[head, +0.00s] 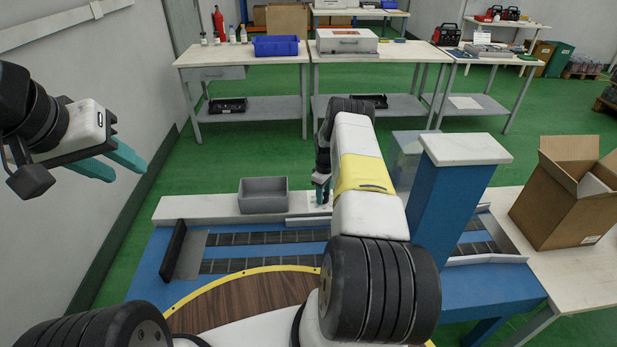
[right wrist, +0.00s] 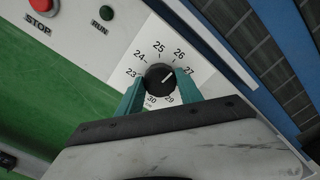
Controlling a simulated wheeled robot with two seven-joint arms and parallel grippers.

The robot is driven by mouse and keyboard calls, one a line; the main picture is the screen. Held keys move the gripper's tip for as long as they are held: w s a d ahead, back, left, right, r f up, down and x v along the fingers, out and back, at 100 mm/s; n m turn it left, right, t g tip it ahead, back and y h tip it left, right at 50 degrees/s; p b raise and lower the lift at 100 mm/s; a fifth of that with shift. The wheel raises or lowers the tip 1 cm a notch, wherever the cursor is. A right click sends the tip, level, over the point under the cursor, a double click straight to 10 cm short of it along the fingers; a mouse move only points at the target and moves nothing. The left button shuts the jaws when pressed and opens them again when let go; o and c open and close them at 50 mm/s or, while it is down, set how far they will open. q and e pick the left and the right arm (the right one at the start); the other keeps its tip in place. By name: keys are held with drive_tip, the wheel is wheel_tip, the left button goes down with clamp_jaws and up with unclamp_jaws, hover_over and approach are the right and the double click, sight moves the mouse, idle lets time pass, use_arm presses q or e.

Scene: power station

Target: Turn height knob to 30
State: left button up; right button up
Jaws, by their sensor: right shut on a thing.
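The height knob (right wrist: 160,79) is round and black, on a white dial plate (right wrist: 152,38) with numbers from 23 to 30 around it. Its white pointer line points to the upper right, between 26 and 27. My right gripper (right wrist: 160,92) has its teal fingers on both sides of the knob and is shut on it. The fingers cover part of the lower dial, around 28. In the head view my right gripper (head: 322,192) is at the white panel, mostly behind my own arm. My left gripper (head: 112,163) is open and empty at the left, in the air.
A red STOP button (right wrist: 41,5) and a green RUN button (right wrist: 106,13) are left of the dial. A grey bin (head: 263,196) stands on the white ledge left of my right gripper. A blue post (head: 445,200) and an open cardboard box (head: 567,205) are at the right.

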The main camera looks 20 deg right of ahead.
drive_tip(key=m, duration=0.4)
drive_tip(key=shift+r+m, duration=0.1)
drive_tip(key=shift+m, duration=0.2)
drive_tip(key=m, duration=0.3)
drive_tip(key=shift+m, duration=0.4)
drive_tip(key=m, duration=0.7)
drive_tip(key=shift+w, duration=0.1)
drive_tip(key=m, duration=0.3)
drive_tip(key=shift+m, duration=0.4)
drive_tip(key=m, duration=0.8)
drive_tip(key=shift+m, duration=1.9)
